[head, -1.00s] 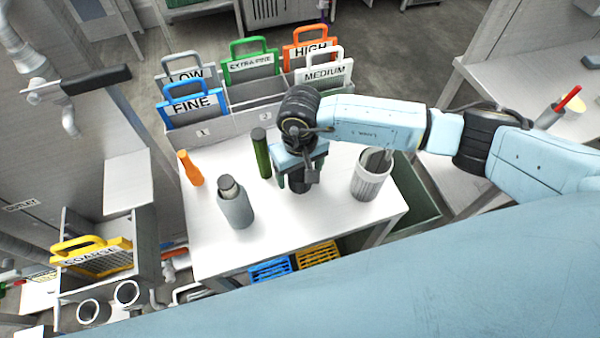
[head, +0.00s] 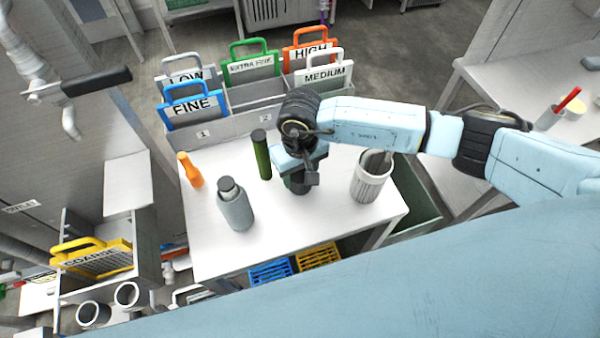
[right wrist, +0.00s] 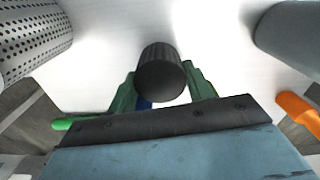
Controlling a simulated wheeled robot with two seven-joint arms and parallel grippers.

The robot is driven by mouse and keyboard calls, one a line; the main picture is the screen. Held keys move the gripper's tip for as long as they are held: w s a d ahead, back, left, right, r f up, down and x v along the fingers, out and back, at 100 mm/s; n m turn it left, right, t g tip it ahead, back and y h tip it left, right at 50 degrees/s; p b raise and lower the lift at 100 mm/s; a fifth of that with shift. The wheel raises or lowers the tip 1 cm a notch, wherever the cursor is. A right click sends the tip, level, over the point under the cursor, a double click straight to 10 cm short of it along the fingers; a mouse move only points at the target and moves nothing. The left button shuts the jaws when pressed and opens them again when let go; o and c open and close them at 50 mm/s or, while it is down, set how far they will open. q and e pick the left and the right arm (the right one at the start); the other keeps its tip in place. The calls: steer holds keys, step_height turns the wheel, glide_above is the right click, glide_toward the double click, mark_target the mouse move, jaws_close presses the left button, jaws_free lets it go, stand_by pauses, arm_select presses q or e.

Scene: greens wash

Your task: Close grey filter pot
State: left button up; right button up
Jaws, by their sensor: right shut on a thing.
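A smooth grey bottle-shaped pot (head: 237,212) with a dark top stands upright on the white table, left of my right gripper. It also shows at the upper right of the right wrist view (right wrist: 290,38). My right gripper (right wrist: 160,90) is shut on a black ribbed cylinder (right wrist: 160,72), whose dark round end faces the wrist camera. In the head view my right gripper (head: 298,184) is low over the table and mostly hides the cylinder. A light grey perforated pot (head: 371,182) with something dark inside stands to its right. My left gripper is not in view.
A dark green cylinder (head: 261,154) and an orange bottle (head: 190,170) stand to the left of my right gripper. Behind them is a grey rack (head: 225,137) of labelled frames. The table's front (head: 290,230) is clear.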

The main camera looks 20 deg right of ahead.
mark_target(300, 172)
step_height(300, 172, up, 18)
steer(key=b, duration=0.1)
steer(key=shift+b, duration=0.35)
stand_by(0.4)
